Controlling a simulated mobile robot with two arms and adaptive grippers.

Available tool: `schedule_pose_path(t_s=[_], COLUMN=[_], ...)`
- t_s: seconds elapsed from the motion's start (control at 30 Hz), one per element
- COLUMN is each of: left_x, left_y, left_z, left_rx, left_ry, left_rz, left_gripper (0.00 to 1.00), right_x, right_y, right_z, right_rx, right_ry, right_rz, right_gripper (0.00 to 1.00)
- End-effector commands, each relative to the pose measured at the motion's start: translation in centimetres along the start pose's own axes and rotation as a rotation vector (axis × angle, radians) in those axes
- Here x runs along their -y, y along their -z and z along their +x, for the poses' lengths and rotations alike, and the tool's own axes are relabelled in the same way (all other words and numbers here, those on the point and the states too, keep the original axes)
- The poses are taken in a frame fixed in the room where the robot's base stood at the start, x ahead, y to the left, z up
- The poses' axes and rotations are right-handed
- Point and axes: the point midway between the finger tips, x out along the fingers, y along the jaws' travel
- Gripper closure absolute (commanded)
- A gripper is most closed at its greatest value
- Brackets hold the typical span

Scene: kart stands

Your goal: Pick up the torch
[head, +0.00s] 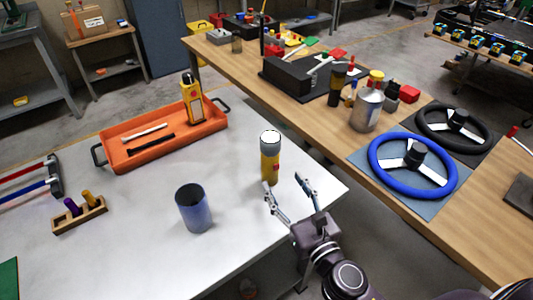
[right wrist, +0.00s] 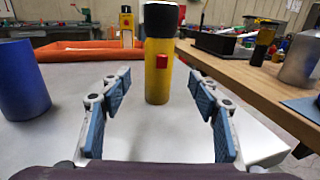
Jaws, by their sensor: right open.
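The torch (head: 270,160) is a yellow cylinder with a dark and grey head and a red button. It stands upright near the right corner of the white table. It also shows in the right wrist view (right wrist: 159,75), centred ahead between the fingers. My right gripper (head: 290,188) is open and empty, just in front of the torch on the near side. Its two blue-padded fingers (right wrist: 160,100) point toward the torch, one on each side of the line to it. I cannot see it touching the torch. My left gripper is not in view.
A blue cup (head: 194,210) stands left of the torch. An orange tray (head: 150,153) holds a yellow device (head: 193,100) and lies behind. A wooden rack (head: 80,215) stands at left. The wooden bench (head: 440,215) at right carries steering wheels (head: 412,165) and a silver canister (head: 366,110).

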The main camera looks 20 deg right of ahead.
Motion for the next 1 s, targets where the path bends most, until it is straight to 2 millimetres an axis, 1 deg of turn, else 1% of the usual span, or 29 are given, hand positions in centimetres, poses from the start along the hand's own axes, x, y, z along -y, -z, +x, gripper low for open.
schedule_pose_path(t_s=[0.03,0.2,0.3,0.47,0.6,0.7,0.87,0.93,1.0], left_x=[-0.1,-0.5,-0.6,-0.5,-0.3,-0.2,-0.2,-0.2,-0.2], left_y=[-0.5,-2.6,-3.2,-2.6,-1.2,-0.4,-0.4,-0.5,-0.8], left_z=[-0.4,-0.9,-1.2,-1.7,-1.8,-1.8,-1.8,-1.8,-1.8], left_rx=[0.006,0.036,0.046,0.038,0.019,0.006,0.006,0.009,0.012], left_ry=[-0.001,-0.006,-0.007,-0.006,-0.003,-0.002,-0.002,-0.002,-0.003], left_rz=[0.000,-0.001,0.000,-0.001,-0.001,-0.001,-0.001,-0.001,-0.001], left_gripper=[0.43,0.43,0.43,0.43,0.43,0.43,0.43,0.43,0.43], right_x=[0.0,0.0,-0.1,-0.2,-0.2,-0.2,-0.2,-0.2,-0.2], right_y=[-0.2,-0.1,-0.1,0.1,0.2,0.3,0.4,0.4,0.4], right_z=[0.6,2.0,3.1,5.4,6.6,6.9,6.9,6.9,6.8], right_rx=[0.002,0.001,0.002,0.002,0.001,0.000,0.000,0.000,0.000], right_ry=[0.000,0.000,0.000,0.001,0.000,0.000,0.000,0.000,0.000], right_rz=[0.001,0.001,0.001,0.002,0.002,0.001,0.001,0.001,0.001], right_gripper=[0.44,0.44,0.44,0.44,0.44,0.44,0.44,0.49,0.57])
